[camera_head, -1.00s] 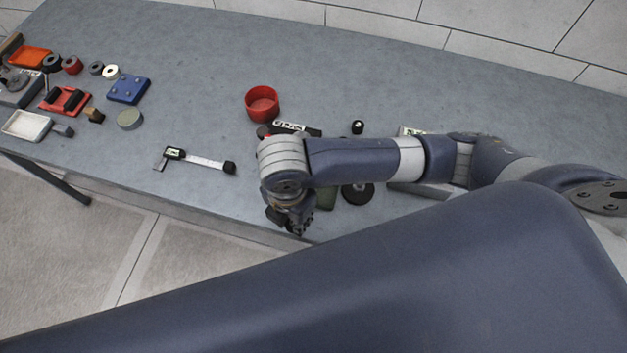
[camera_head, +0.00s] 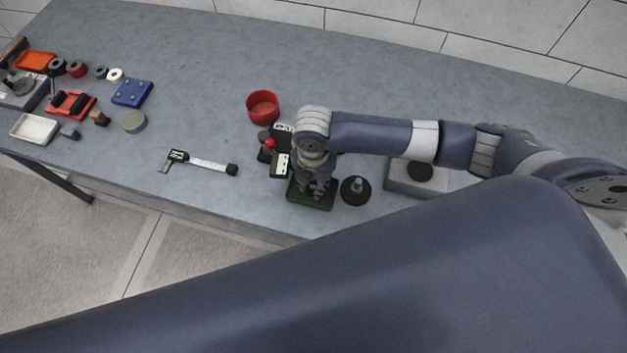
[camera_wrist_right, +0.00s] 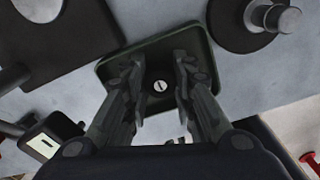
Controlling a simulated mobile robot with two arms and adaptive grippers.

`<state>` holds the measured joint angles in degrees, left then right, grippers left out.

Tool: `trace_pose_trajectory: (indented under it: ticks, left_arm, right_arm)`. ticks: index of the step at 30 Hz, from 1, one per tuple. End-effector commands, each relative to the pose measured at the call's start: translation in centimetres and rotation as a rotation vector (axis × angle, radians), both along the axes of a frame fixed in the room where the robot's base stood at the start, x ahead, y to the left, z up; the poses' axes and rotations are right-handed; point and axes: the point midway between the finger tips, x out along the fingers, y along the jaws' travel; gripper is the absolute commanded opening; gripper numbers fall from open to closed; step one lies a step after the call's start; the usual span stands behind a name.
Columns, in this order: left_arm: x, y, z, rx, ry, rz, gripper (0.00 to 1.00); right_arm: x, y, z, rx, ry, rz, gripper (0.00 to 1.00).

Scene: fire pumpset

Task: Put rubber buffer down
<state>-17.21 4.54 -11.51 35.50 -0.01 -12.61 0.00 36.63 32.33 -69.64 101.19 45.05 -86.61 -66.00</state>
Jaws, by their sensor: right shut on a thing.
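My right gripper (camera_head: 317,194) is over the dark green tray (camera_head: 299,201) near the front edge of the bench. In the right wrist view the fingers of this gripper (camera_wrist_right: 158,88) are shut on the rubber buffer (camera_wrist_right: 159,87), a small dark piece with a bright slotted screw head in its centre. The green tray (camera_wrist_right: 112,71) lies right under it. I cannot tell whether the buffer touches the tray floor. The head view hides the buffer behind the gripper. My left gripper is not in view.
A black disc with a metal stem (camera_head: 355,191) stands close right of the tray. A device with a red knob (camera_head: 270,144) and a red bowl (camera_head: 262,107) are behind it to the left. A digital caliper (camera_head: 205,162) lies farther left, with clear bench around it.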

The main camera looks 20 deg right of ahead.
Motion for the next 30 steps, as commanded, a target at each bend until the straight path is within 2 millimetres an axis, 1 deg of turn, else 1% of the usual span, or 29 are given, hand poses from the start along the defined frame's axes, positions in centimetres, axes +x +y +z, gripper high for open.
trace_pose_trajectory:
  ticks: [7,8,9,17,20,23,26,30]
  left_arm:
    - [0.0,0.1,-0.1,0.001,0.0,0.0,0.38]
    - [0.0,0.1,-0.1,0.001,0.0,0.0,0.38]
    - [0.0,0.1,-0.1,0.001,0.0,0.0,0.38]
    - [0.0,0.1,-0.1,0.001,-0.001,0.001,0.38]
    - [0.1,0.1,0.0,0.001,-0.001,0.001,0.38]
    - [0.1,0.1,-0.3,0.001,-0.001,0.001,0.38]
    - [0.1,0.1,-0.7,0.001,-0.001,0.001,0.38]
    - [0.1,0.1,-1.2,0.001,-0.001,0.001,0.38]
  right_arm:
    - [0.0,0.1,-0.3,0.001,0.001,0.0,0.05]
    - [0.0,0.1,-0.2,0.001,0.0,0.0,0.31]
    - [0.0,0.1,-0.2,0.001,0.0,0.0,0.33]
    - [0.0,0.1,-0.2,0.001,0.0,0.0,0.33]
    - [0.0,0.1,0.2,0.001,0.0,0.0,0.33]
    - [0.1,0.1,1.2,0.004,-0.002,0.001,0.33]
    - [0.1,0.1,3.0,0.004,-0.005,0.002,0.33]
    - [0.2,0.1,6.2,0.004,-0.006,0.001,0.33]
